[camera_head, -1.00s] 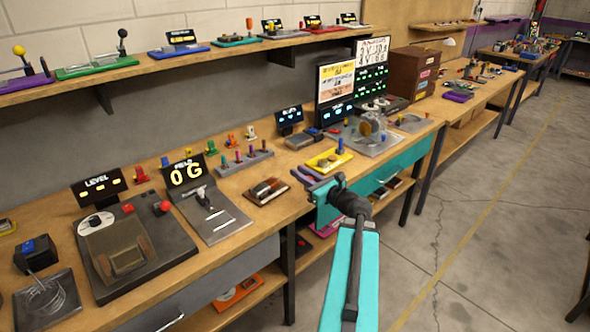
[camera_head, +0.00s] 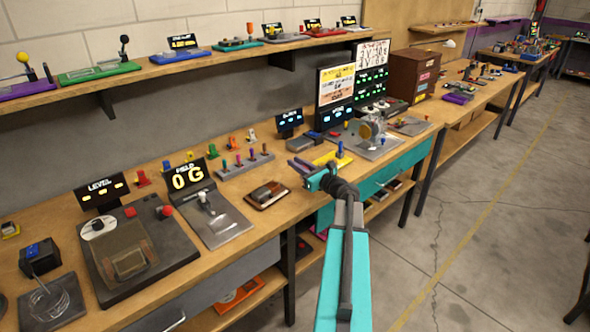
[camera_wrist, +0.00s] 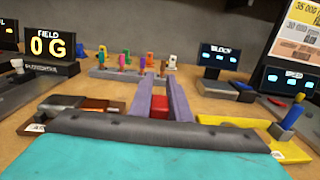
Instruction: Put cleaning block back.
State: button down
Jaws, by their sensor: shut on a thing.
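My gripper (camera_head: 302,168) is over the bench, to the right of the wooden tray. In the wrist view its two long purple-grey fingers (camera_wrist: 161,97) point away, with a small red block (camera_wrist: 159,106) between them. The fingers are shut on this block; I cannot tell from its look whether it is the cleaning block. In the head view the block is hidden. A brown wooden tray (camera_head: 282,187) holds a dark block-like piece (camera_head: 262,195); in the wrist view the tray's dark piece (camera_wrist: 72,102) lies left of the fingers.
A rack of coloured pegs (camera_head: 246,166) stands beyond the fingers. A yellow plate (camera_head: 331,158) with a blue post lies to the right. The FIELD panel (camera_head: 188,178) stands left of the tray, and the BLOCK display (camera_head: 289,119) stands at the back.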

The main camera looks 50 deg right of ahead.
jog(key=shift+w+d+f, duration=0.1)
jog(key=shift+w+d, duration=0.55)
jog(key=shift+w, duration=0.15)
jog(key=shift+f+p, duration=0.55)
jog(key=shift+f, duration=1.2)
jog(key=shift+f, duration=0.15)
jog(key=c, duration=1.7)
grip_release()
jog(key=shift+o, duration=0.2)
jog(key=shift+r, duration=0.2)
